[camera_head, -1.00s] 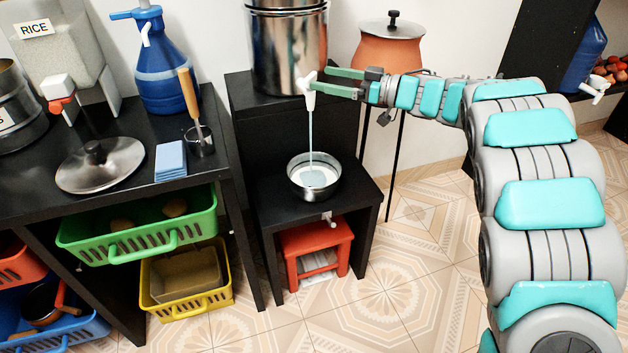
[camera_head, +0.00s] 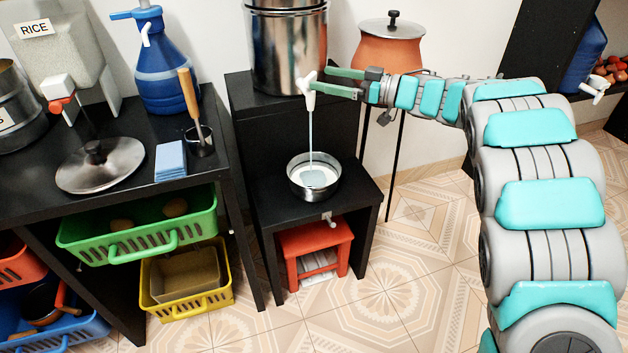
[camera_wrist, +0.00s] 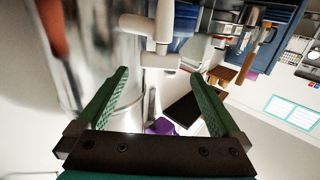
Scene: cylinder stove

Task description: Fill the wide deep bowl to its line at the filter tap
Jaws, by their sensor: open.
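The wide deep bowl (camera_head: 314,181), a metal bowl with pale liquid in it, stands upright on the lower black shelf under the tap. The filter tap (camera_head: 309,92) is white and sits on the front of the shiny steel filter (camera_head: 289,50). A thin stream runs from the tap down into the bowl. My gripper (camera_head: 335,83) is at the tap's height, with its green fingers open beside it. In the wrist view the tap (camera_wrist: 152,45) shows beyond and above the open fingers (camera_wrist: 160,95). The bowl's fill line cannot be made out.
A red stool (camera_head: 315,252) stands under the bowl's shelf. A clay pot (camera_head: 388,50) on a thin stand is behind my arm. At left, a black counter holds a pot lid (camera_head: 100,165), blue cloths (camera_head: 170,161) and a blue jug (camera_head: 160,75). The tiled floor at front is clear.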

